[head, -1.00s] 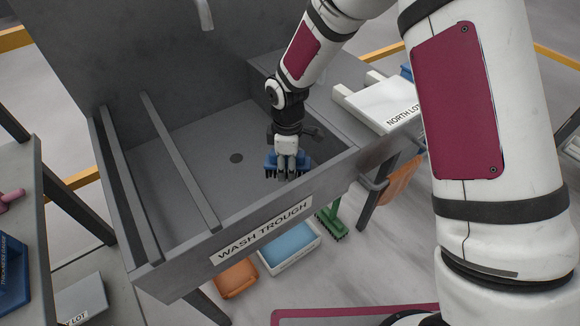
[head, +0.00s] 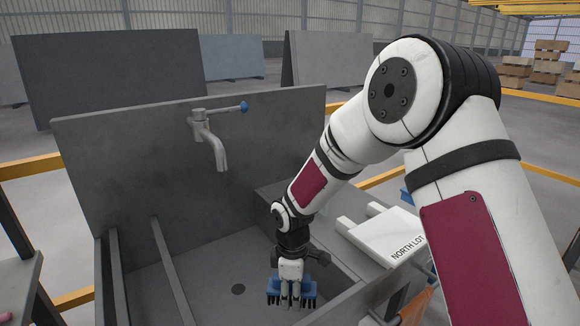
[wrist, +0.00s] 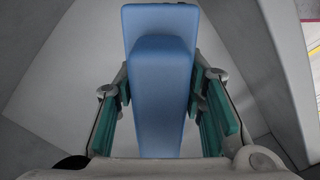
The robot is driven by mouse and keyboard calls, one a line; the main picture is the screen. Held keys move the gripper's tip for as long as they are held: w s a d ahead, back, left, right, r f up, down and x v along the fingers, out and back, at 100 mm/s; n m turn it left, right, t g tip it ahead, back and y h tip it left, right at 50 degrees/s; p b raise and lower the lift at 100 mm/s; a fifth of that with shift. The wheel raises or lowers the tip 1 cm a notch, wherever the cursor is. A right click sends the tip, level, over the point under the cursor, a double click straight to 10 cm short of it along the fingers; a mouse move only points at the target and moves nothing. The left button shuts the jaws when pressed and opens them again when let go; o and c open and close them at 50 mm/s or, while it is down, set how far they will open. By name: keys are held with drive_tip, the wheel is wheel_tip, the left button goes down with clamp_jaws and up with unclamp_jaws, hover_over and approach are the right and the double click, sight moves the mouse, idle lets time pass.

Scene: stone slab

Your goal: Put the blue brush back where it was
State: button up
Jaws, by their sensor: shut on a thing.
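The blue brush (head: 291,289) has a blue body and dark bristles that point down. My gripper (head: 290,285) is shut on it and holds it over the right part of the grey wash trough (head: 200,280). In the wrist view the blue brush (wrist: 160,85) sits between the two green-padded fingers of my gripper (wrist: 168,108). I cannot tell whether the bristles touch the trough floor. The trough's front edge is partly cut off by the bottom of the head view.
A tap (head: 209,140) with a blue knob sticks out from the trough's back panel (head: 130,165). Rails run along the trough's left side. Stone slabs (head: 110,75) stand behind.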

wheel_tip(320, 180, up, 10)
drive_tip(key=p, duration=0.3)
drive_tip(key=shift+s+r, duration=0.1)
drive_tip(key=shift+d+r, duration=0.1)
drive_tip(key=shift+d, duration=0.15)
drive_tip(key=s+d+f+m, duration=0.2)
drive_tip(key=d+m, duration=0.6)
drive_tip(key=d, duration=0.1)
drive_tip(key=s+d+f+m, duration=0.1)
drive_tip(key=s+d+m, duration=0.1)
drive_tip(key=d+m, duration=0.6)
drive_tip(key=shift+d+f+m, duration=0.35)
drive_tip(key=shift+d+m, duration=0.05)
drive_tip(key=shift+d, duration=0.2)
